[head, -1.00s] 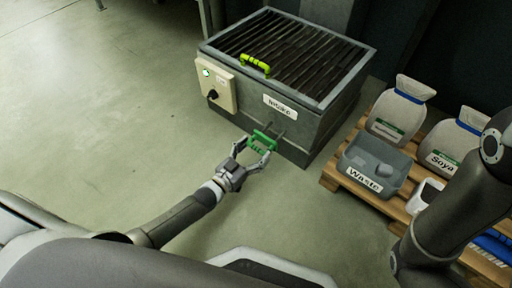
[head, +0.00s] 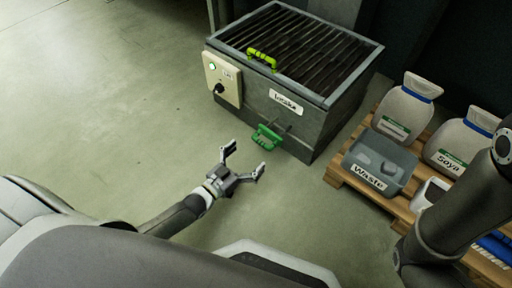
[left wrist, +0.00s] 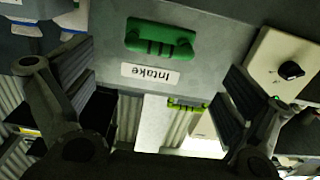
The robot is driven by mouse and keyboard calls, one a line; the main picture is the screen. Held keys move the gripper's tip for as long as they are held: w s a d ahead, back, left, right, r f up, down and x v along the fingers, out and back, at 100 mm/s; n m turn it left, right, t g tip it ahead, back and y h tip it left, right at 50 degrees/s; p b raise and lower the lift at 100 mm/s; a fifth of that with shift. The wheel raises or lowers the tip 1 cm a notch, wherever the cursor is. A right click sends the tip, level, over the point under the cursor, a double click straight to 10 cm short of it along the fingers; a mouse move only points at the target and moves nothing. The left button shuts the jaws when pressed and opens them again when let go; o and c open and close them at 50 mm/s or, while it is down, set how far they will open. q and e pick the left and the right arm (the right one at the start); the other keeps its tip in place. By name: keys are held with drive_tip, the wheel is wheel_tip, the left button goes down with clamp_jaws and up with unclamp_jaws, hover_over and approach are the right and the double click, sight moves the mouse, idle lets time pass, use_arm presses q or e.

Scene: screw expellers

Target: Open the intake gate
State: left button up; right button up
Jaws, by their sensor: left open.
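The intake machine is a grey metal box (head: 318,125) with a dark slatted grate on top and an "Intake" label (head: 287,103) on its front. A green handle (head: 266,137) sticks out below the label on thin dark rods. In the left wrist view the green handle (left wrist: 160,40) shows beside the upside-down label (left wrist: 150,74), between the spread fingers. My left gripper (head: 246,158) is open and empty, in front of the handle and apart from it. My right gripper is out of view; only my right arm shows at the right.
A yellow-green handle (head: 262,58) sits on the grate's edge. A control box (head: 222,78) with a green light and black knob is on the machine's left. A pallet (head: 341,180) at right bears sacks and a grey waste bin (head: 380,160). The floor at left is clear.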

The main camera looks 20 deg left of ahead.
use_arm(q)
drive_tip(key=v, duration=0.6)
drive_tip(key=shift+s, duration=0.2)
